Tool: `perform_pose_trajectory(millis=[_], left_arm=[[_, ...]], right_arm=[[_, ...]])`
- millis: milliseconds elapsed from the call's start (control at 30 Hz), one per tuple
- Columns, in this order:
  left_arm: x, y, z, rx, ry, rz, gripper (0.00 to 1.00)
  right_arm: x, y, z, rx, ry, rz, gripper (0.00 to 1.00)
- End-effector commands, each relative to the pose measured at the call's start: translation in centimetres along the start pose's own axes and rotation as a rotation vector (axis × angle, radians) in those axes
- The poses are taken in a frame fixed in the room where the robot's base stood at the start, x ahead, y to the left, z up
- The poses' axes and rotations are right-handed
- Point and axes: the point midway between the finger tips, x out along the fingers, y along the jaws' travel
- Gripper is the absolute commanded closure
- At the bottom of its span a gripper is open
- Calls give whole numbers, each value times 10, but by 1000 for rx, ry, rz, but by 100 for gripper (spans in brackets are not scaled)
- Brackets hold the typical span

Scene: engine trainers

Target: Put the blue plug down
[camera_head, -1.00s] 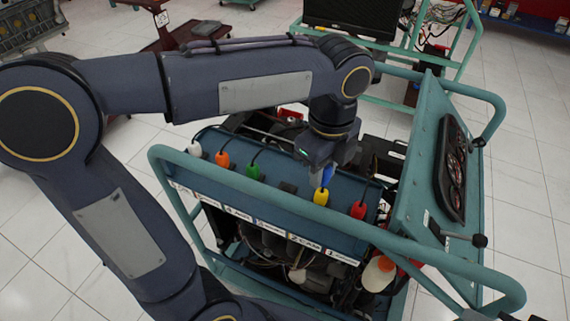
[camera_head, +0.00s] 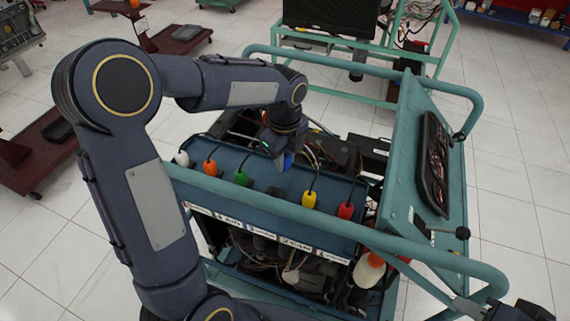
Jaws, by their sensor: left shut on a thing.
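My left gripper (camera_head: 283,150) is shut on the blue plug (camera_head: 287,161), above the back edge of the teal plug panel (camera_head: 262,178) on the engine trainer. Only a small part of the blue plug shows below the gripper; the fingers are small and partly hidden. The plug appears apart from the panel. A dark piece at the bottom right corner seems to be my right gripper (camera_head: 492,308), near the trainer's rail; its jaws are not clear.
White (camera_head: 181,158), orange (camera_head: 210,168), green (camera_head: 240,178), yellow (camera_head: 309,200) and red plugs (camera_head: 345,210) with black cables stand along the panel. A teal tube rail (camera_head: 290,212) runs in front. A gauge panel (camera_head: 432,165) rises at the right.

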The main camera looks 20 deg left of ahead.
Motion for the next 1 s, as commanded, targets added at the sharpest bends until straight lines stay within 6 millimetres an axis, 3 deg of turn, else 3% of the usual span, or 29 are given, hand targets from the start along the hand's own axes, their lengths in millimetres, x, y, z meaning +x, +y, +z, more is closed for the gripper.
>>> perform_pose_trajectory(millis=[100,200,600,633,667,1000], left_arm=[[20,1,-1,1,2,4,100],[28,0,-1,0,2,1,100],[34,1,-1,-1,1,1,100],[32,0,-1,-1,1,1,72],[32,0,-1,-1,1,1,68],[27,0,-1,0,1,0,67]], right_arm=[[0,0,0,0,0,0,67],[0,0,0,0,0,0,67],[3,1,2,0,0,0,67],[2,1,1,0,0,0,67],[2,1,1,0,0,0,67],[-1,0,0,0,0,0,67]])
